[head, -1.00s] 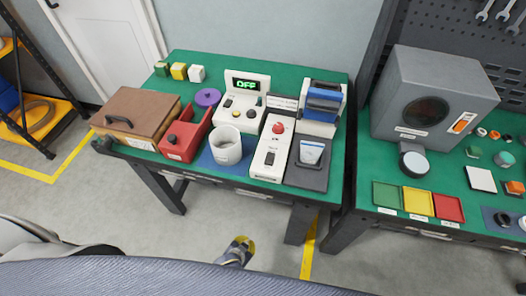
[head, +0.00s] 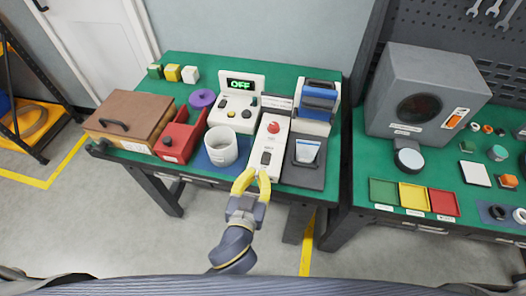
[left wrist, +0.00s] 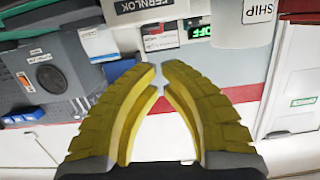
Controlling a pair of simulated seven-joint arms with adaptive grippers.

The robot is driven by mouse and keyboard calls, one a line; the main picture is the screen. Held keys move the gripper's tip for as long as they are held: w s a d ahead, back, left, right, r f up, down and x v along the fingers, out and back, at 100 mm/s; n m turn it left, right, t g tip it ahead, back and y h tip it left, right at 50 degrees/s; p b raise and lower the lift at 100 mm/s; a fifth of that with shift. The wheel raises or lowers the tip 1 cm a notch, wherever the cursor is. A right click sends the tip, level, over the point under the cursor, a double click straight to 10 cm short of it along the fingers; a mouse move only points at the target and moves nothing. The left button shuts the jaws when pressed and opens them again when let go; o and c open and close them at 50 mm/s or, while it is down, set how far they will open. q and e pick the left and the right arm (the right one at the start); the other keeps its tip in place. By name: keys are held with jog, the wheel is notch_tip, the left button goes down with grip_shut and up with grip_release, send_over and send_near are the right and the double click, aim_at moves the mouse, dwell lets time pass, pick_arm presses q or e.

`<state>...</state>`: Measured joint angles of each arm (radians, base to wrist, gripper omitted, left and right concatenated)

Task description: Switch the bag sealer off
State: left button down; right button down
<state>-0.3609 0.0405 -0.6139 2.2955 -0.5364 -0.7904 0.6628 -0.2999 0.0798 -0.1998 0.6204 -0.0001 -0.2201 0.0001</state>
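A long narrow white unit (head: 270,146) with a red knob (head: 273,127) and a black rocker switch (head: 266,158) stands on the green bench. Right of it, a blue-topped white machine (head: 319,97) stands behind a dark plate (head: 304,175) with a white pouch. The head view does not settle which machine is the bag sealer. My right gripper is out of view.
Left of the unit are a white console (head: 236,113) whose display reads OFF, a white cup (head: 222,155), a red bin (head: 184,136) and a brown-lidded box (head: 119,108). A grey chamber (head: 426,93) stands on the bench to the right. Floor lies clear in front.

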pick_arm(q)
jog(key=r, duration=0.1)
jog(key=d+r, duration=0.1)
jog(key=r, duration=0.1)
jog(key=shift+s+t, duration=0.2)
jog(key=shift+t, duration=0.1)
jog(key=shift+w, duration=0.15)
send_over(267, 158)
jog(key=shift+s+f, duration=0.2)
jog(key=shift+f, duration=1.15)
jog(key=shift+w+f, duration=0.2)
jog(key=shift+f, duration=1.05)
